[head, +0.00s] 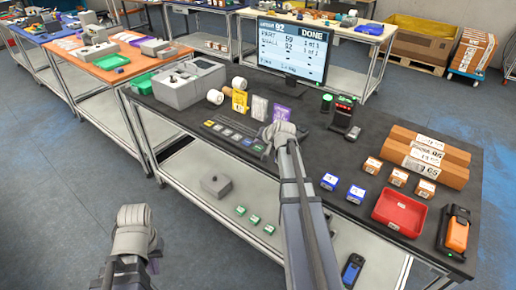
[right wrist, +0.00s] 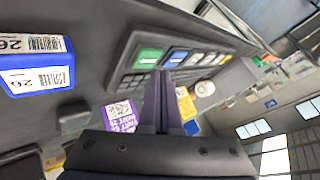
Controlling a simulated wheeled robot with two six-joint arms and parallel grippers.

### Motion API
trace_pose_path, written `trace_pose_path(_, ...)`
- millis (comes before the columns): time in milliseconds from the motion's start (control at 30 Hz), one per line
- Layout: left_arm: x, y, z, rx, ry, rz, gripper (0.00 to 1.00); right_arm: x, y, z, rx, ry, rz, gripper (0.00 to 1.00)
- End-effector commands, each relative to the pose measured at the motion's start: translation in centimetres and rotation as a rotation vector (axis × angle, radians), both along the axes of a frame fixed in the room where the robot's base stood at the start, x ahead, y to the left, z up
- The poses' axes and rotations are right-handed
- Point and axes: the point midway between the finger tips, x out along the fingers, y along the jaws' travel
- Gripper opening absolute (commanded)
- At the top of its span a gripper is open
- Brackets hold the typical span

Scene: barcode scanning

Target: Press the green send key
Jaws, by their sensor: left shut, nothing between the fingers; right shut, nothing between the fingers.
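The green key (right wrist: 148,57) sits at one end of a row of coloured keys on a dark keypad (head: 232,136); in the head view it is the small key (head: 258,148) at the right end. A blue key (right wrist: 177,57) is beside it. My right gripper (head: 279,133) is shut and empty, just right of the keypad. In the right wrist view its closed fingers (right wrist: 161,85) point towards the green key; contact cannot be told. My left gripper (head: 136,222) is empty and shut, in front of the bench, away from the keypad.
A monitor (head: 293,48) showing "DONE" stands behind. Yellow, white and purple cards stand behind the keypad. A scanner stand (head: 344,114), small boxes, a red tray (head: 399,212) and an orange device (head: 455,232) are to the right. A grey machine (head: 189,83) is left.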

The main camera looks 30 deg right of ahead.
Motion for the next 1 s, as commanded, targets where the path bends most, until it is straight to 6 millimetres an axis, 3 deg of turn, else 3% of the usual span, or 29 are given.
trace_pose_path(1000, 0.00, 0.00, -1.23, 0.000, 0.000, 0.000, 0.00, -0.01, 0.01, -1.23, 0.000, 0.000, 0.000, 0.00)
